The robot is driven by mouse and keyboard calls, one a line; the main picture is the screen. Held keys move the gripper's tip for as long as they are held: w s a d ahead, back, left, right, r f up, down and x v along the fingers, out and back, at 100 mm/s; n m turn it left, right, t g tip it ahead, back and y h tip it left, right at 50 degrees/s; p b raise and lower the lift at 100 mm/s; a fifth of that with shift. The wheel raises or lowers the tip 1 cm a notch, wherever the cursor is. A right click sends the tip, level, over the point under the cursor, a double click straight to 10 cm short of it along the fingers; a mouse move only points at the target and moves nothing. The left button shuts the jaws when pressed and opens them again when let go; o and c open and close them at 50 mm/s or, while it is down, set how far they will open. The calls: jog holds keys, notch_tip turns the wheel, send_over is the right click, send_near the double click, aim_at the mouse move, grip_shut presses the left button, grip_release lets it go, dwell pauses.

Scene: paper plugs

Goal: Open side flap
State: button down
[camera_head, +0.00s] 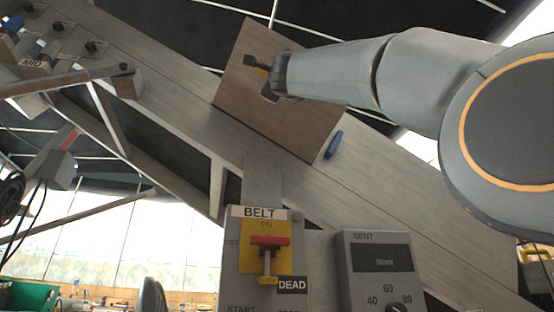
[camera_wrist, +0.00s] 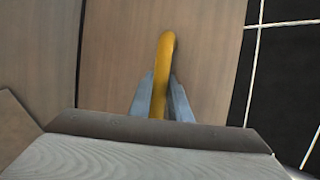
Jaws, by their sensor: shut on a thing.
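The side flap looks like a brown wooden panel (camera_head: 305,122), standing at a slant on a long grey-brown beam in the head view. Its brown face fills much of the wrist view (camera_wrist: 115,60). A yellow handle (camera_wrist: 166,52) stands on that face. My gripper (camera_wrist: 160,85) is shut on the yellow handle, with one grey finger on each side. In the head view my gripper (camera_head: 262,70) is at the upper part of the panel, and the handle is mostly hidden there. I cannot tell how far the panel is swung.
A blue knob (camera_head: 333,144) sits beside the panel's lower right edge. A control box (camera_head: 240,262) labelled BELT with a red switch and a grey box (camera_head: 372,245) labelled SENT stand below. A grey-brown ledge (camera_wrist: 130,155) crosses the bottom of the wrist view.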

jog(key=shift+a+f+b, duration=0.3)
jog(key=shift+a+f, duration=0.05)
jog(key=shift+f, duration=0.2)
jog(key=c, duration=1.6)
grip_release()
jog(key=shift+c, duration=0.2)
jog(key=shift+s+d, duration=0.1)
jog(key=shift+s, duration=0.05)
jog(key=b+v, duration=0.4)
jog(key=v, duration=0.3)
jog(key=shift+s+f, duration=0.2)
jog(key=shift+f, duration=0.05)
